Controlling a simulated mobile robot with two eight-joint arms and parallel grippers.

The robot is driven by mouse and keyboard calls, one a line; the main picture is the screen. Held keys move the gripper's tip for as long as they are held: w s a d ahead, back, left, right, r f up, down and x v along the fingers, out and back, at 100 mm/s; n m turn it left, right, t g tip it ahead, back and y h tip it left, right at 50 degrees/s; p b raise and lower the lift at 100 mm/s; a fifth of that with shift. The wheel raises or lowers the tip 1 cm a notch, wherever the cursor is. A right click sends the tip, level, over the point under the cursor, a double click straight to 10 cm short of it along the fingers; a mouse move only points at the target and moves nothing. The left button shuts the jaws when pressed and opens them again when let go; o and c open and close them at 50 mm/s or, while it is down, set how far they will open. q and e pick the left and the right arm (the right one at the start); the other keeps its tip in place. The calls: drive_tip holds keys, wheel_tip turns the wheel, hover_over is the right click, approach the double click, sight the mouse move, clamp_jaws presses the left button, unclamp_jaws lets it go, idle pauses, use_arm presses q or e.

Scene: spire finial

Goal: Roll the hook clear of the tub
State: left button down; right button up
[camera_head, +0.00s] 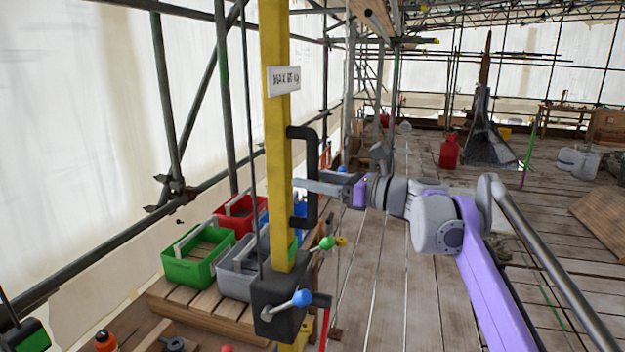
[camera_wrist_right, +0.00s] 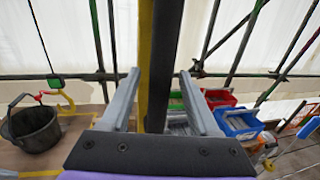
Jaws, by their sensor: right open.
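The black tub (camera_wrist_right: 38,128) stands at the left of the right wrist view, its bail up. The yellow hook (camera_wrist_right: 68,99), with red parts, hangs under a green block (camera_wrist_right: 55,81) beside and partly over the tub's rim. I cannot tell whether it touches the bail. The green block also shows at the lower left corner of the head view (camera_head: 33,338). A black handle (camera_head: 312,172) is fixed to the yellow post (camera_head: 276,130). My right gripper (camera_wrist_right: 158,75) is open, with its fingers on either side of the handle's bar (camera_wrist_right: 163,50). My left gripper is out of view.
Green (camera_head: 199,262), red (camera_head: 238,212) and grey (camera_head: 236,275) bins stand on a wooden platform beside the post. A black box with a blue-knobbed lever (camera_head: 300,298) sits low on the post. Scaffold tubes run behind. Open plank floor lies to the right.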

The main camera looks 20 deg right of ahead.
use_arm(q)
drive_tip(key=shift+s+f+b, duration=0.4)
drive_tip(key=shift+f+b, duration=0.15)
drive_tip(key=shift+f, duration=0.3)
use_arm(e)
drive_tip(key=v, duration=1)
drive_tip(key=shift+s+d, duration=0.2)
drive_tip(key=shift+s, duration=0.05)
